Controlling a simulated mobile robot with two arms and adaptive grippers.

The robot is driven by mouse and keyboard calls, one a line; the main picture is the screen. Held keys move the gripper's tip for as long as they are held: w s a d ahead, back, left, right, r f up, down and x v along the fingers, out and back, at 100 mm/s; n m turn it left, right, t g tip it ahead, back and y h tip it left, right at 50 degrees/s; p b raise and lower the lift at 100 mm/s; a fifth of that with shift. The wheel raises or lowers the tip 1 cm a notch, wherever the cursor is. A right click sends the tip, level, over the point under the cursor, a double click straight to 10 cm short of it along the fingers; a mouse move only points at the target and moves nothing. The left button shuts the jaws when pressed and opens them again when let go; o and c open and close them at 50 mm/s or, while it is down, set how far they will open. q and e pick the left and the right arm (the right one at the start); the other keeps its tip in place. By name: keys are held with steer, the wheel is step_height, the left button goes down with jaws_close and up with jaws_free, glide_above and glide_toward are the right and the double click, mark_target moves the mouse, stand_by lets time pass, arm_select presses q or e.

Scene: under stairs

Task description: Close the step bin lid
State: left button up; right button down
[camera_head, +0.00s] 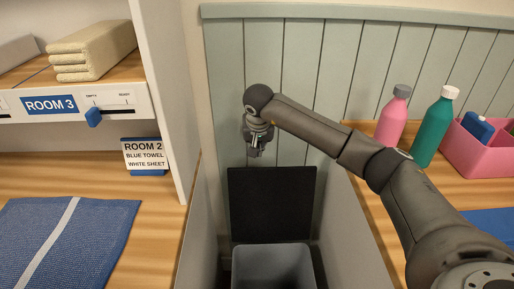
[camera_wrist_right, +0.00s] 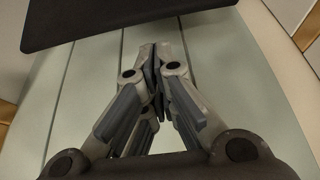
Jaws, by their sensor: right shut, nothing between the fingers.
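The step bin (camera_head: 273,262) is a grey open-topped box at the bottom middle of the head view, between two grey side panels. Its dark lid (camera_head: 270,204) stands upright behind the opening, close to the green panelled wall. My right gripper (camera_head: 256,150) is just above the lid's top edge, pointing down, near its left part. In the wrist view the right gripper's fingers (camera_wrist_right: 157,62) are together and hold nothing. The lid's dark edge (camera_wrist_right: 110,22) shows across the top of that view, apart from the fingertips. My left gripper is in neither view.
A wooden counter on the right holds a pink bottle (camera_head: 392,118), a green bottle (camera_head: 434,128) and a pink caddy (camera_head: 477,152). On the left are a shelf with folded towels (camera_head: 92,50) and a blue mat (camera_head: 66,240). The grey side panels leave a narrow gap around the bin.

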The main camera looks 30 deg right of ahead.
steer(key=x, duration=0.6)
steer(key=shift+f, duration=0.1)
steer(key=shift+w+f, duration=0.15)
steer(key=shift+f, duration=0.15)
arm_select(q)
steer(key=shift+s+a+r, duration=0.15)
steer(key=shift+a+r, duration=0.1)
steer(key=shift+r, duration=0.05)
arm_select(e)
steer(key=shift+w+d+f, duration=0.15)
steer(key=shift+f, duration=0.25)
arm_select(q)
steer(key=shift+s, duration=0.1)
